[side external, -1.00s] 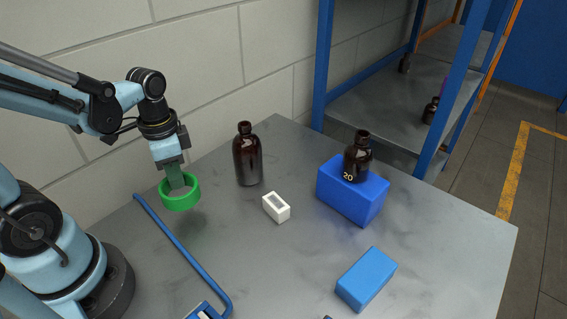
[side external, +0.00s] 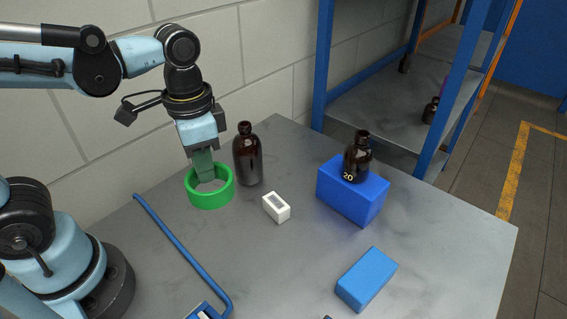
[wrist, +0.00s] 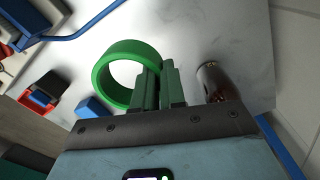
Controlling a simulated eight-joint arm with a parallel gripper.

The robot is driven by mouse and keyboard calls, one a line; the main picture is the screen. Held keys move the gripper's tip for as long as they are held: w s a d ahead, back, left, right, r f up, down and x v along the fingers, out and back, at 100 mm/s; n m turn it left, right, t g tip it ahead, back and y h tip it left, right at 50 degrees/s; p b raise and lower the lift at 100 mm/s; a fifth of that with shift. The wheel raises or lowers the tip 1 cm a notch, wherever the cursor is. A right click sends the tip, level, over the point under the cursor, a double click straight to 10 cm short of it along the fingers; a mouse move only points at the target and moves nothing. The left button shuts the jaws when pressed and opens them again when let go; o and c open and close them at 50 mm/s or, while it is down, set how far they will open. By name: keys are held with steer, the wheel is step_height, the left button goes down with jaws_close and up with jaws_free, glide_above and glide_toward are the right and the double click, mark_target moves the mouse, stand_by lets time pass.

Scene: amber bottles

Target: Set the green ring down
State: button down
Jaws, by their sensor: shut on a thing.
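The green ring (side external: 210,197) hangs from my gripper (side external: 206,178), which is shut on one side of its wall. In the side view the ring is held above the grey table, left of the tall amber bottle (side external: 248,156). In the wrist view the ring (wrist: 103,72) extends left from my gripper's green fingers (wrist: 160,85), and the bottle (wrist: 212,80) is close by on the right. The gap between ring and table is hard to judge.
A white box (side external: 277,208) lies right of the ring. A blue block (side external: 346,197) carries a smaller amber bottle (side external: 357,160) marked 20. Another blue block (side external: 366,279) lies in front. A blue rod (side external: 181,249) lies on the left. Bare table (side external: 270,262) shows between them.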

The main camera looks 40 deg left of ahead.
steer(key=w+d+f, duration=0.1)
steer(key=w+d, duration=0.1)
steer(key=w, duration=1)
steer(key=w+d+f, duration=0.1)
steer(key=w+d, duration=0.1)
steer(key=w, duration=1)
glide_above(288, 146)
step_height(288, 146, down, 7)
steer(key=shift+r, duration=0.2)
steer(key=shift+a+f, duration=0.1)
steer(key=shift+f, duration=1.9)
steer(key=shift+f, duration=0.15)
steer(key=c, duration=1.2)
jaws_free()
